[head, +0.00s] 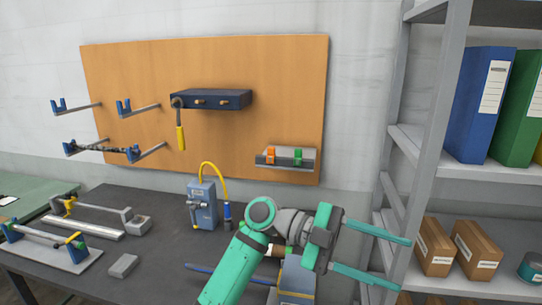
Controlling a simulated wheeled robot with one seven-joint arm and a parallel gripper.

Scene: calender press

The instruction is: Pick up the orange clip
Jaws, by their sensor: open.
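The orange clip (271,155) sits on a small grey ledge (304,161) fixed low on the right of the wooden wall board. A green clip (298,156) stands just to its right on the same ledge. My gripper (393,262) is at the lower right, its two green fingers spread apart and pointing right. Nothing shows between the fingers. The gripper is clear of the orange clip, lower and to the right of it. My arm hides part of the dark bench.
A dark box shelf (225,98) with a yellow-handled tool (180,137) hangs above left on the board (215,60). A blue-grey device (202,205) with a yellow hose stands on the bench. A grey shelving rack (402,90) with binders and cardboard boxes (435,247) bounds the right.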

